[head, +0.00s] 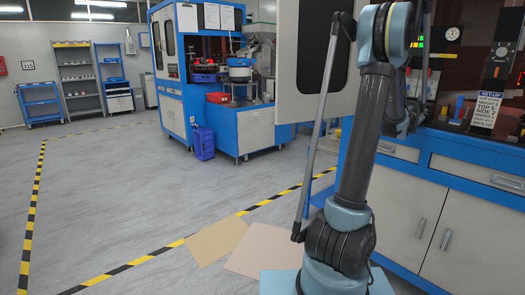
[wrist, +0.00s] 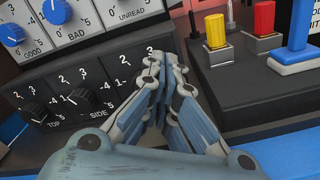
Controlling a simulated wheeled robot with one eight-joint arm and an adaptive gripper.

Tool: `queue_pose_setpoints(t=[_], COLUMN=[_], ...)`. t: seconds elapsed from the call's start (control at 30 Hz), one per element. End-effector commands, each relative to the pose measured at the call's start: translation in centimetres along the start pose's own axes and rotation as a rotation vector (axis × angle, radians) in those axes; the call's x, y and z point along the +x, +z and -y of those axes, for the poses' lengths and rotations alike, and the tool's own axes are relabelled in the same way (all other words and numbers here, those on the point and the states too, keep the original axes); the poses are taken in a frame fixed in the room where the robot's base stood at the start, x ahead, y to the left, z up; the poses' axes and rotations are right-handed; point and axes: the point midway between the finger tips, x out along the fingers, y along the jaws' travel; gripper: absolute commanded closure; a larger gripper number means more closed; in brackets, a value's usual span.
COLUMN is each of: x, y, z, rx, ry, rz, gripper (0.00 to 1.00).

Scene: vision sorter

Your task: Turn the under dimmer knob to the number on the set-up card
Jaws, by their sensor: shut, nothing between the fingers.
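My gripper (wrist: 165,68) is shut and empty in the wrist view. Its fingertips are at the right end of the black lower dial panel (wrist: 22,133), over the third dial. That dial's knob, presumably the under dimmer, is hidden behind the fingers; only some scale numbers show around them, so I cannot tell its setting or whether I touch it. The black top knob (wrist: 38,115) and side knob (wrist: 84,101) stand to the left. The set-up card (head: 486,108) is in the head view. It seems to read "TOP 5" and "SIDE 3"; the line below is too small to read.
Blue knobs marked good (wrist: 12,34) and bad (wrist: 57,11) sit above the dimmers. To the right are a yellow button (wrist: 215,31), a red button (wrist: 264,18) and a blue T-shaped handle (wrist: 297,35). A blue-and-white cabinet (head: 460,188) stands below.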

Motion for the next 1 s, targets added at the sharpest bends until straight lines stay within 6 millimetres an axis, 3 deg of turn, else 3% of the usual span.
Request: queue_pose_setpoints(t=[0.3, 1.0], x=[1.03, 1.25], y=[0.13, 0.09], z=[-0.08, -0.04], rx=[0.000, 0.000], ry=[-0.001, -0.003], rz=[0.001, 0.002], gripper=[1.00, 1.00])
